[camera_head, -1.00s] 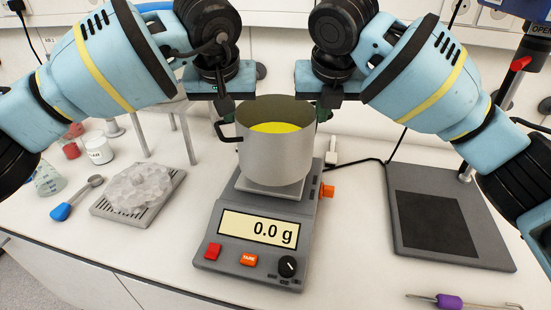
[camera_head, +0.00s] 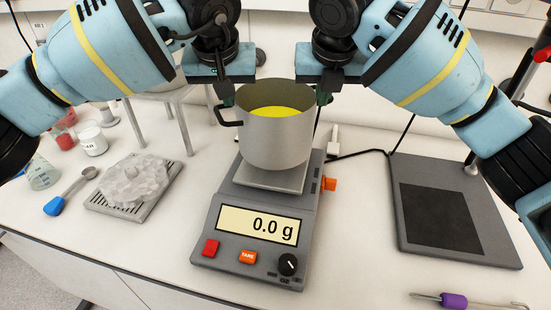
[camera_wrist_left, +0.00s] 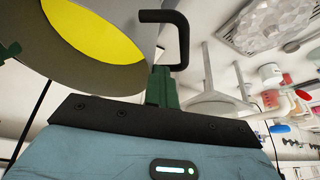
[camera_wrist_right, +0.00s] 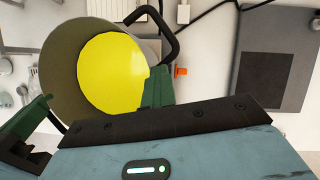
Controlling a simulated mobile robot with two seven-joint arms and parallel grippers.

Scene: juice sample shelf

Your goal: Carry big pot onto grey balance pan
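The big pot (camera_head: 277,140) is a grey metal pot with yellow contents and two black side handles. It is upright over the back of the grey balance pan (camera_head: 262,181); its base looks just above the pan, though the gap is hard to judge. The balance display (camera_head: 262,224) reads 0.0 g.
A grey slotted tray (camera_head: 105,208) with a crystal lump stands left of the balance, beside a blue-handled scoop (camera_head: 68,192). A metal stand (camera_head: 185,125) is behind them. A dark base plate (camera_head: 410,165) stands at the right. Bare worktop lies on both sides of the balance.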

